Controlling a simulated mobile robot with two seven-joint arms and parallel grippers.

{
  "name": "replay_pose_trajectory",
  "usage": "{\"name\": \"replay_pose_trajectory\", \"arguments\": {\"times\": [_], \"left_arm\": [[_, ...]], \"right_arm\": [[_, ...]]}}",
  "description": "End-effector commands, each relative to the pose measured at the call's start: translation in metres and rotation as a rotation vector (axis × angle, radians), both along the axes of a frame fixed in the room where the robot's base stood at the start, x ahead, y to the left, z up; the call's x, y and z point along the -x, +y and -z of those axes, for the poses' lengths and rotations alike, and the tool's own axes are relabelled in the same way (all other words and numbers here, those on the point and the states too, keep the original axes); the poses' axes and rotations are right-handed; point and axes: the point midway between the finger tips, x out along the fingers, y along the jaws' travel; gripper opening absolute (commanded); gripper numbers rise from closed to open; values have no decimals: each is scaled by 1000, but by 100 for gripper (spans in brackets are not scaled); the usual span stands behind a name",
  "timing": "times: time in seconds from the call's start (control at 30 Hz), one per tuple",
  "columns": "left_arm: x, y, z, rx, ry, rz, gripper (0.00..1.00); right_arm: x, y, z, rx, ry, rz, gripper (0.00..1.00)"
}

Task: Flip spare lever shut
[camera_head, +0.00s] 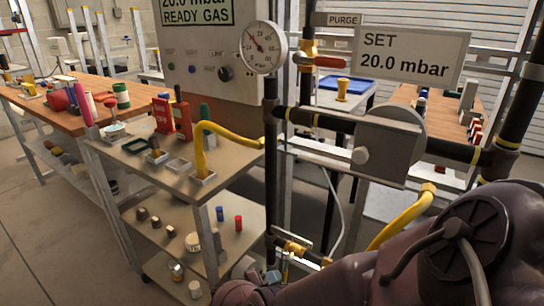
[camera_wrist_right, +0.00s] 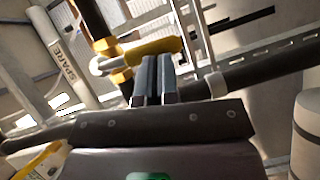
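The spare lever, a yellow handle (camera_wrist_right: 150,47), lies roughly crosswise on a dark pipe with brass-coloured fittings in the right wrist view. A light tag marked SPARE (camera_wrist_right: 68,62) is to its left. My right gripper (camera_wrist_right: 157,58) has its two grey-blue fingers close together, with their tips at the lever's near side. The fingers do not visibly wrap around the handle, and I cannot tell whether they touch it. In the head view the right gripper (camera_head: 268,277) is low by the spare pipe branch (camera_head: 292,246), partly hidden by my arm. My left gripper is out of view.
A metal shelf cart (camera_head: 215,190) with small parts stands left of the pipes. A pressure gauge (camera_head: 263,46), a SET sign (camera_head: 412,55) and a grey regulator (camera_head: 378,143) are above. A yellow hose (camera_head: 402,218) curves close to my right arm.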

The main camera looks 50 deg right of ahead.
Motion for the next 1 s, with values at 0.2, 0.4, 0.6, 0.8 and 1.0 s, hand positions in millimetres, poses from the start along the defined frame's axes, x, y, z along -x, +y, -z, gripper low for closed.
{"name": "replay_pose_trajectory", "arguments": {"times": [0.2,0.4,0.6,0.8,1.0], "left_arm": [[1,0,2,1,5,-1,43],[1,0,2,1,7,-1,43],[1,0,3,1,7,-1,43],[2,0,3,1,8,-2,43],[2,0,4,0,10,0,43]], "right_arm": [[5,-4,2,3,0,3,0],[5,-4,2,3,0,2,0],[5,-4,2,2,0,1,0],[3,1,2,1,0,0,0],[-9,27,-1,-1,0,-1,0]]}}
